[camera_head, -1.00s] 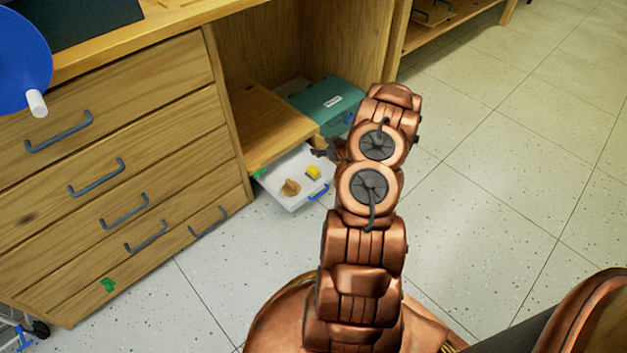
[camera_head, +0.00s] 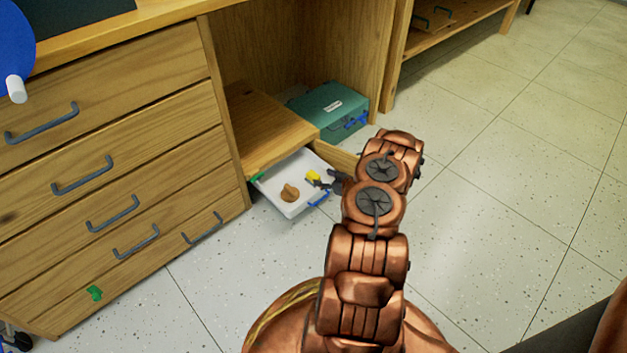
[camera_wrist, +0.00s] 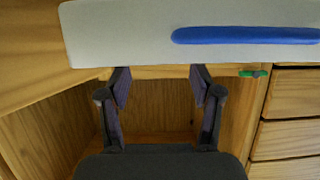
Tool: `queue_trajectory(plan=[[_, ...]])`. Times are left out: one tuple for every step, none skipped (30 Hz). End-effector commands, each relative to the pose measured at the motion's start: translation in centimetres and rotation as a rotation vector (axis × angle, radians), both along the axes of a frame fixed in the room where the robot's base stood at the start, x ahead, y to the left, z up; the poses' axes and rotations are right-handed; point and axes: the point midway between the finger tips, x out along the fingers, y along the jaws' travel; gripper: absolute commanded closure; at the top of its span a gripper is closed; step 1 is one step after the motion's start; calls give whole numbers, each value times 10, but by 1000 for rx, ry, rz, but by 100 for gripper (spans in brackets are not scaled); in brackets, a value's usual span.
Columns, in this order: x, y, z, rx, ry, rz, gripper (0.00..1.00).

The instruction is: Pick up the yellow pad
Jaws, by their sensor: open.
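The yellow pad (camera_head: 312,175) is a small block in a white tray (camera_head: 283,205) at the lower part of the wooden desk. My gripper (camera_head: 322,180) is right beside the pad in the head view, and its dark fingers partly hide it. I cannot tell whether they touch. In the wrist view my gripper (camera_wrist: 160,78) is open with nothing between its fingers. The tray's white side (camera_wrist: 120,30) with its blue handle (camera_wrist: 245,36) spans the top there, and the pad is hidden.
A brown lump (camera_head: 290,193) lies in the tray left of the pad. A wooden shelf board (camera_head: 265,130) is just above and behind the tray. A green case (camera_head: 330,105) stands behind. Drawers (camera_head: 115,165) fill the left. The floor (camera_head: 480,190) at right is clear.

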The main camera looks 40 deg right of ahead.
Motion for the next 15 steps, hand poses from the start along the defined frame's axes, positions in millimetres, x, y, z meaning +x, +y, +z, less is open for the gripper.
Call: queue_trajectory(plan=[[5, 2, -5, -1, 0, 3, 35], [8, 2, -7, -1, 0, 3, 35], [12, 3, -9, -1, 0, 3, 35], [16, 4, -10, -1, 0, 3, 35], [19, 5, -11, -1, 0, 4, 35], [24, 5, -13, 0, 0, 2, 35], [28, 5, -15, -1, 1, 3, 35], [31, 5, -17, -1, 1, 3, 35], [36, 5, -18, 0, 1, 2, 35], [38, 5, -18, 1, 1, 2, 35], [40, 5, -18, 1, 1, 1, 35], [41, 5, -18, 2, 1, -1, 35], [41, 5, -18, 3, 1, -1, 35], [41, 5, -17, 3, 1, -1, 35], [41, 5, -17, 3, 1, -1, 35]])
